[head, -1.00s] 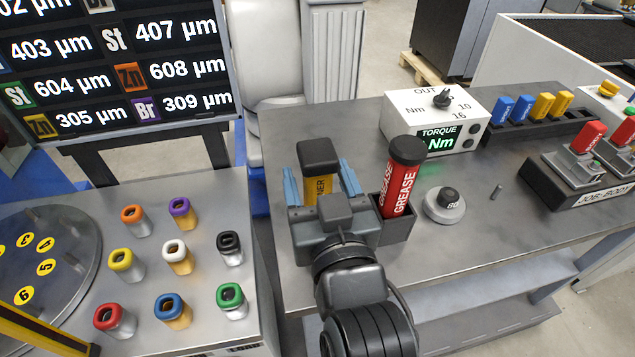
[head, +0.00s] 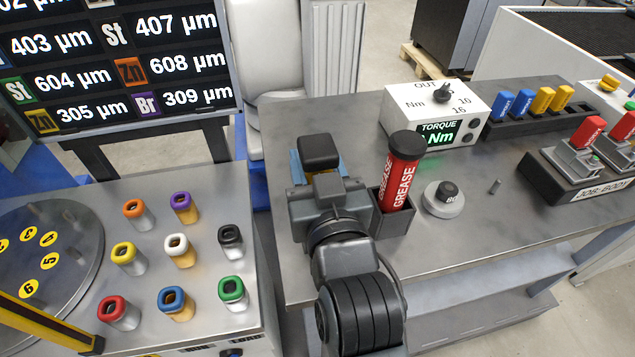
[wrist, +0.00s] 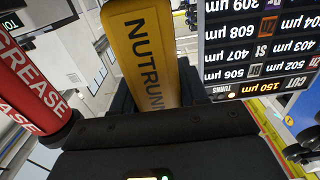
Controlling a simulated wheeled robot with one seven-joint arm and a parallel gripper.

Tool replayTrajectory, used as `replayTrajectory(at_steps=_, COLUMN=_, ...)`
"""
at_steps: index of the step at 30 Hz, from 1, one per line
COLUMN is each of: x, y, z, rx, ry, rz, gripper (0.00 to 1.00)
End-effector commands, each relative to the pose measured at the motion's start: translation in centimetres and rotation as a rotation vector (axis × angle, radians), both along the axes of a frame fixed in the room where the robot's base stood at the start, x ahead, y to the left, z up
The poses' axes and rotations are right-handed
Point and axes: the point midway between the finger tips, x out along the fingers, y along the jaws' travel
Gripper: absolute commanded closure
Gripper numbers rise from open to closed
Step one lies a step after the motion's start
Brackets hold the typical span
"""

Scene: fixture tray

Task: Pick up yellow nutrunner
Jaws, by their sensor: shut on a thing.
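The yellow nutrunner (wrist: 143,50), with black lettering on its side, stands in front of my gripper in the wrist view. In the head view only its dark top cap (head: 318,150) shows clearly, and the rest is mostly hidden behind my gripper (head: 319,172). My gripper is at the left part of the grey table, shut on the nutrunner. The blue fingers show only in part beside the cap. Whether the nutrunner's base touches the table is hidden.
A red grease tube (head: 402,172) stands in a dark holder (head: 391,219) close to the right of my gripper. A round grey weight (head: 444,200) and a white torque box (head: 437,112) are farther right. Several coloured sockets stand on the left bench (head: 205,255).

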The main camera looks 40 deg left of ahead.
Motion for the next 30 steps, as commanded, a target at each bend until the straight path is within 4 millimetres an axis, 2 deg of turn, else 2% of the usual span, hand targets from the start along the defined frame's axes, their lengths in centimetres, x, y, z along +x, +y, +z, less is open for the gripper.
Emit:
replayTrajectory(at_steps=3, x=0.0, y=0.0, z=0.2, rx=0.003, ry=-0.003, rz=0.0, gripper=0.93)
replayTrajectory(at_steps=10, x=0.0, y=0.0, z=0.3, rx=0.003, ry=-0.003, rz=0.0, gripper=0.94)
replayTrajectory(at_steps=13, x=0.0, y=0.0, z=1.0, rx=0.003, ry=-0.004, rz=0.0, gripper=0.94)
replayTrajectory(at_steps=24, x=0.0, y=0.0, z=7.4, rx=0.005, ry=-0.006, rz=0.001, gripper=0.94)
replayTrajectory(at_steps=30, x=0.0, y=0.0, z=9.7, rx=0.003, ry=-0.005, rz=0.0, gripper=0.94)
